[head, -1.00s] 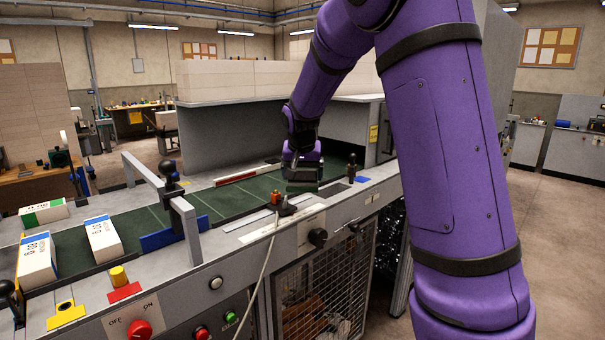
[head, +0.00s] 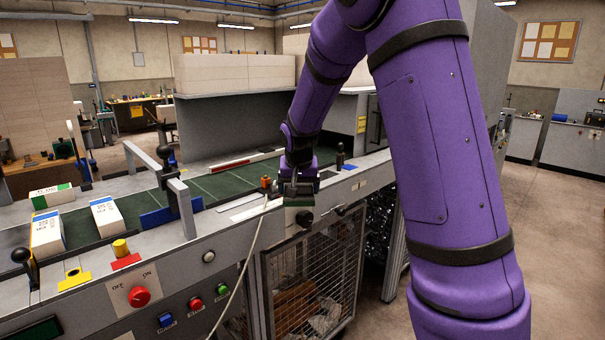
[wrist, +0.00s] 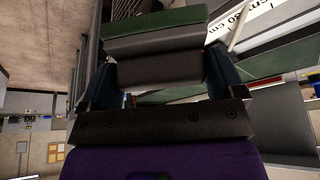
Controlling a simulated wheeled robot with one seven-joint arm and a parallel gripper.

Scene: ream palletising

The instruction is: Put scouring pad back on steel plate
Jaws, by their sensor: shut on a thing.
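My gripper (head: 299,188) is shut on the scouring pad (wrist: 155,22), a block with a green face and a grey body. In the head view the pad (head: 299,203) shows as a small dark and pale block below my fingers, over the front edge of the conveyor. In the wrist view the two blue-sided fingers flank its grey part. I cannot tell for sure which flat pale piece on the front ledge is the steel plate; a light grey strip (head: 254,210) lies just left of my gripper, partly hidden by it.
A green belt (head: 220,185) runs behind the ledge, with wrapped reams (head: 107,216) at left. An orange-topped fitting (head: 266,183) with a cable stands close left of my gripper. A black-knobbed post (head: 340,158) stands to the right. A mesh cage (head: 315,280) is below.

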